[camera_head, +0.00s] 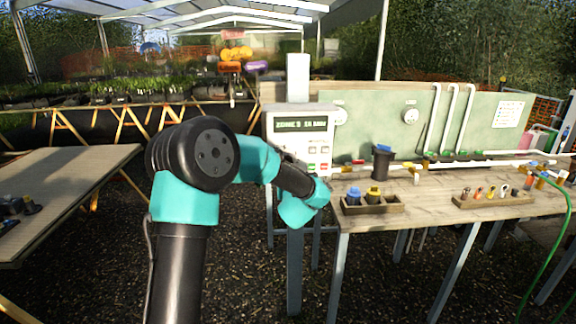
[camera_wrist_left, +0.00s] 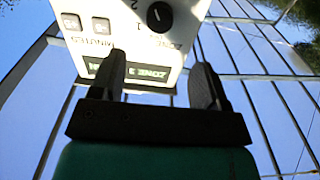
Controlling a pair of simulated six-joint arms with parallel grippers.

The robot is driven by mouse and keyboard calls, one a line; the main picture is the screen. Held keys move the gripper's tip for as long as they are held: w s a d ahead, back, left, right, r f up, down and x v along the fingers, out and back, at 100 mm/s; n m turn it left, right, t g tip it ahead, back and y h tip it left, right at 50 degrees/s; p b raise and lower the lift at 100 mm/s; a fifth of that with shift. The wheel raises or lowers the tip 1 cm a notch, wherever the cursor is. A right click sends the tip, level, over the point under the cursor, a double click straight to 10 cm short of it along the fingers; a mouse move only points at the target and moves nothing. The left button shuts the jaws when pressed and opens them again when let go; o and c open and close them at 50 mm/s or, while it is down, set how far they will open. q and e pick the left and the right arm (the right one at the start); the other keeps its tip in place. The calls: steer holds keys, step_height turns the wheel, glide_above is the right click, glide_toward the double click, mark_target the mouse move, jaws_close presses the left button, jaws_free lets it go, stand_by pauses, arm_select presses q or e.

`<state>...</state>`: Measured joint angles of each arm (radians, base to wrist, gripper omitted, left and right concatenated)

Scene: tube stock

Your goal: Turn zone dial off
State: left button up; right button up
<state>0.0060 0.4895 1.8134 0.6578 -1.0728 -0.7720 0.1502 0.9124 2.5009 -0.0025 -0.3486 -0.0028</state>
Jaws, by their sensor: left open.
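The controller is a white box (camera_head: 301,151) on a post, with a dark display (camera_head: 300,124) whose text begins with "ZONE". The black round zone dial (camera_wrist_left: 160,16) shows in the left wrist view, where the panel appears upside down. A "ZONE" label and the digits 1 and 2 are beside it; its exact setting is unclear. My left gripper (camera_wrist_left: 161,68) is open and empty. Its fingers stand in front of the panel, with the dial beyond their tips. In the head view my left arm hides the lower panel and the dial. My right gripper is not in view.
Buttons (camera_wrist_left: 86,24) sit on the panel near the dial. A wooden bench (camera_head: 425,195) to the right carries a caddy (camera_head: 372,206) of fittings, a dark canister (camera_head: 382,162) and white pipes. Another table (camera_head: 75,185) stands at left. Gravel floor lies between them.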

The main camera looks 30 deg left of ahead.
arm_select(q)
steer(key=x, duration=1.1)
steer(key=c, duration=0.9)
